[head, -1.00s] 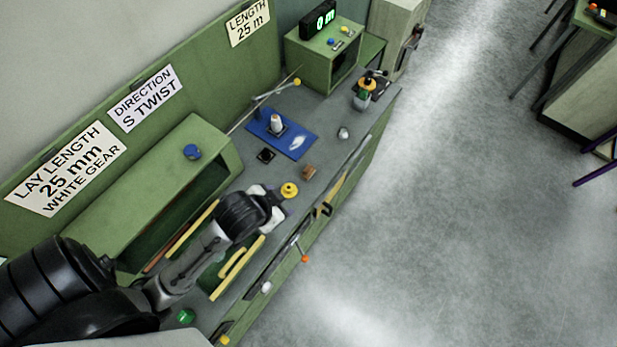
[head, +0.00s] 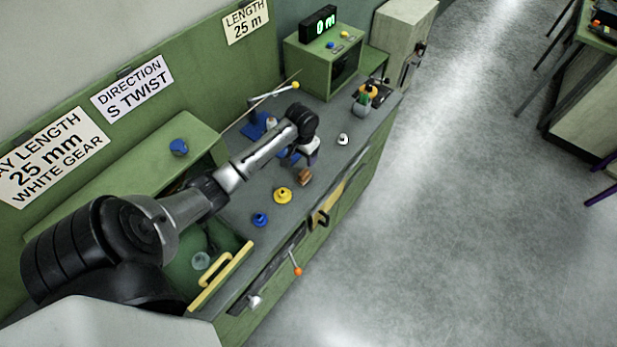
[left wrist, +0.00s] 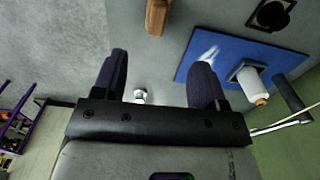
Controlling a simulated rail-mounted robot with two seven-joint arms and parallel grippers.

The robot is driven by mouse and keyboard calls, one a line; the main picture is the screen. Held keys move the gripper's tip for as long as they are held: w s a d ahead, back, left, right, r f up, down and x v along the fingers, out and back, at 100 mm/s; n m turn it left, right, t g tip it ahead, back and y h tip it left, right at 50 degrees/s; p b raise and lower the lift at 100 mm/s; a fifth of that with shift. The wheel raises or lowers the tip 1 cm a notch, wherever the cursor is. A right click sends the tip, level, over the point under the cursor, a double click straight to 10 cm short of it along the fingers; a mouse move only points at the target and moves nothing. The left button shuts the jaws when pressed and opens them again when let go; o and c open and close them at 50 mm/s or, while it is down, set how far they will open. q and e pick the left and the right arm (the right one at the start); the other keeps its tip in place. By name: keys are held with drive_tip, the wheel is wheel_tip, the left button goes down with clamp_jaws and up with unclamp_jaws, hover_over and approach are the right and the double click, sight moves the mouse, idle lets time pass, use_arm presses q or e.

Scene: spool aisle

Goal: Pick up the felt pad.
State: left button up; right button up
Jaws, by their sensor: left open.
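I cannot single out the felt pad with certainty. A small brown block (head: 304,177) lies on the grey bench top; it also shows at the top of the left wrist view (left wrist: 157,15). A blue mat (left wrist: 225,58) carries a white patch (left wrist: 208,54) and a white spool on a holder (left wrist: 250,80). In the head view my arm hides most of the mat. My left gripper (head: 312,150) is over the bench beside the brown block and mat. My right gripper is not in view.
A yellow flanged piece (head: 282,195) and a blue knob (head: 260,219) stand nearer on the bench. A small white-topped part (head: 343,139) stands right of the gripper. An open drawer with a yellow handle (head: 216,272) is at the front. A green cabinet with a display (head: 318,24) is behind.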

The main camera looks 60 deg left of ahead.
sight(304, 173)
use_arm(q)
drive_tip(key=f, duration=0.8)
drive_tip(key=f+b, duration=0.1)
drive_tip(key=f, duration=0.3)
drive_tip(key=shift+d+f, duration=0.15)
drive_tip(key=shift+d, duration=0.1)
drive_tip(key=shift+c, duration=0.4)
drive_tip(key=c, duration=0.9)
drive_tip(key=shift+c, duration=0.2)
wheel_tip(304, 173, up, 5)
drive_tip(key=shift+d+f+p, duration=0.1)
drive_tip(key=shift+f+p, duration=0.1)
drive_tip(key=shift+p, duration=0.1)
drive_tip(key=w+d+r, duration=0.3)
drive_tip(key=d+r, duration=0.3)
drive_tip(key=d, duration=0.5)
drive_tip(key=shift+w+r, duration=0.2)
drive_tip(key=shift+w, duration=0.05)
